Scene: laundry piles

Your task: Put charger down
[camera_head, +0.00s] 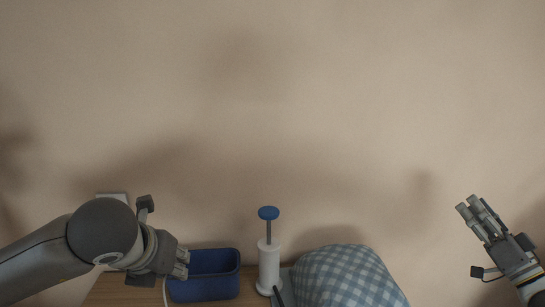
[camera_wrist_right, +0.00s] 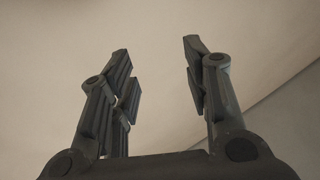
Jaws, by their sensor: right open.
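I cannot clearly make out a charger in either view. A thin white strand, perhaps a cable (camera_head: 165,292), hangs below my left gripper (camera_head: 184,263). The left gripper is at the left end of a blue open bin (camera_head: 215,290), and its fingers overlap the bin in the picture. Whether its fingers are open or hold something is too small to tell. My right gripper (camera_head: 473,207) is raised at the far right, away from the table. In the right wrist view the right gripper (camera_wrist_right: 158,68) is open, with nothing between its fingers.
The wooden table (camera_head: 122,290) stands against a plain beige wall (camera_head: 300,120). A white dispenser with a blue top (camera_head: 268,265) stands right of the bin. A blue checked cloth bundle (camera_head: 345,278) lies farther right.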

